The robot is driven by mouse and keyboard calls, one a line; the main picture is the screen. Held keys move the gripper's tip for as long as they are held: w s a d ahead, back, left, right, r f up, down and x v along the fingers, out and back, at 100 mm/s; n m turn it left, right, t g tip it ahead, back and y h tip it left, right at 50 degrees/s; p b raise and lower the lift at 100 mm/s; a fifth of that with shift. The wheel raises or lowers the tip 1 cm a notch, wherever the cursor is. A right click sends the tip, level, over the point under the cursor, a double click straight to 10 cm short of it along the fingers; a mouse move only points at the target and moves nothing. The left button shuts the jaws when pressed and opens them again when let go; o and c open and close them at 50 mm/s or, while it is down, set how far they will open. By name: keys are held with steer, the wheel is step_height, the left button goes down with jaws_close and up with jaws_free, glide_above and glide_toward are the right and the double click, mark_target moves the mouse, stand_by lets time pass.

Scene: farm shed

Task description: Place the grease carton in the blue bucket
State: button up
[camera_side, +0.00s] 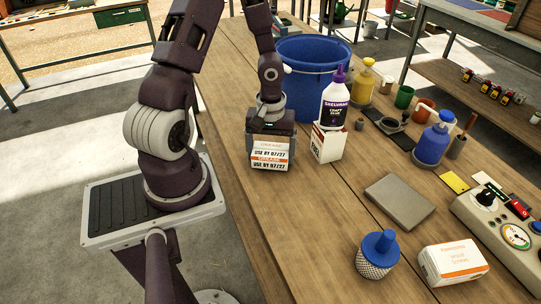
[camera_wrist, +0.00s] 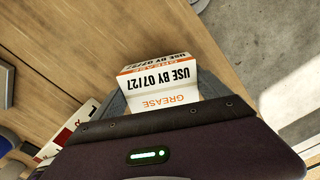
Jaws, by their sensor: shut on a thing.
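The grease carton (camera_side: 269,153) is a small white box with orange bands and "USE BY 07/27" print. My gripper (camera_side: 270,140) is shut on it, with a finger on either side, low over the wooden table; I cannot tell whether the carton touches the wood. In the wrist view the carton (camera_wrist: 160,87) sits between my fingers, its near end hidden by the gripper body. The blue bucket (camera_side: 318,80) stands upright behind and to the right of my gripper in the side view, its left part behind my arm. It is not seen in the wrist view.
A white carton (camera_side: 327,145) stands just right of my gripper, with a purple-capped glue bottle (camera_side: 335,100) close by it. Yellow (camera_side: 365,78) and blue (camera_side: 433,140) bottles, mugs and a grey slab (camera_side: 399,201) are farther right. The table's front left is clear.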

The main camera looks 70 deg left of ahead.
mark_target(270, 149)
step_height(270, 149, up, 9)
steer(key=shift+r, duration=0.2)
step_height(270, 149, up, 14)
steer(key=w+a+n, duration=0.4)
steer(key=a+n, duration=0.1)
steer(key=w+a+r+n, duration=0.1)
steer(key=w+a+n, duration=0.3)
steer(key=n, duration=0.1)
steer(key=w+a+r+n, duration=0.1)
steer(key=w+a+n, duration=0.2)
steer(key=a+n, duration=0.2)
steer(key=shift+w+a, duration=0.35)
steer(key=shift+w, duration=0.05)
steer(key=w+a+f+n, duration=0.3)
steer(key=w+a+n, duration=0.2)
steer(key=w+n, duration=0.3)
steer(key=shift+n, duration=0.5)
steer(key=f, duration=1.5)
steer(key=s+f, duration=0.1)
steer(key=f, duration=0.6)
steer(key=shift+f, duration=0.3)
steer(key=shift+f, duration=0.1)
